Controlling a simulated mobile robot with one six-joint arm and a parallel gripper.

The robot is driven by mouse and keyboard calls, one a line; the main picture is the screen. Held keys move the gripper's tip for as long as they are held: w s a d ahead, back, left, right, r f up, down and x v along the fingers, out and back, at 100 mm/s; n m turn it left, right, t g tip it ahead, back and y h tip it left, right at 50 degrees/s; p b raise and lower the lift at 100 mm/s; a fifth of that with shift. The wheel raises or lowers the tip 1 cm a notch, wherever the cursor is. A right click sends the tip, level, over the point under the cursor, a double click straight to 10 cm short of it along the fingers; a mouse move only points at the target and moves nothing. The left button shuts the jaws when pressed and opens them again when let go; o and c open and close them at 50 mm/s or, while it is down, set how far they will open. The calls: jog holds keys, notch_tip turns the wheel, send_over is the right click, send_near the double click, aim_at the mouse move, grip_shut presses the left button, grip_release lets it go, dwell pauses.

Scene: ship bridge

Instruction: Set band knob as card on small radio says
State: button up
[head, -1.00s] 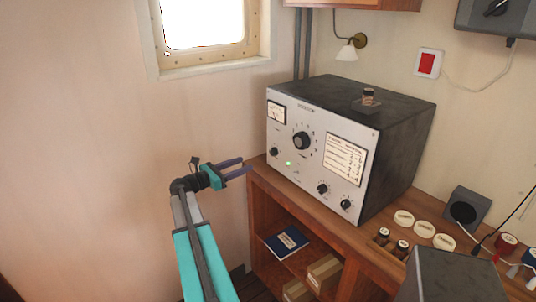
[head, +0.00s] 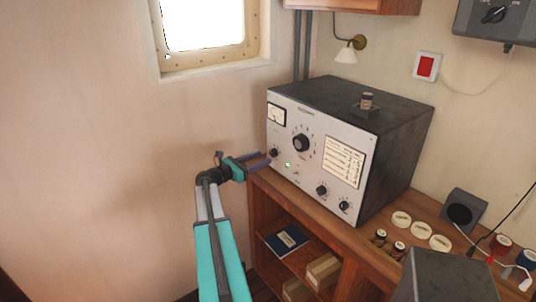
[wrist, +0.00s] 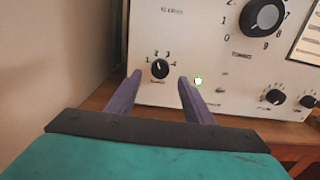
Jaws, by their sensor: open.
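The large radio (head: 315,145) with a pale front panel stands on the wooden bench. At its lower left is a small black knob (head: 274,153) with numbers around it; its name label is not readable. In the wrist view this knob (wrist: 160,68) sits between and ahead of the fingertips, apparently untouched. My gripper (head: 269,158) is open and empty close to the panel; its fingers (wrist: 160,78) flank the knob. A card (head: 343,161) with printed lines is on the panel's right, too small to read. I cannot tell which set is the small radio.
A larger dial knob (head: 301,143), a green lamp (head: 287,165) and two lower knobs (head: 322,190) share the panel. A dark box (head: 447,275) stands in the right foreground. White discs (head: 420,230) lie on the bench. The left wall is close beside my arm.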

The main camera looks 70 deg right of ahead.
aim_at(272, 154)
jog(key=shift+p+x, duration=0.7)
jog(key=shift+x, duration=1.6)
jog(key=c, duration=1)
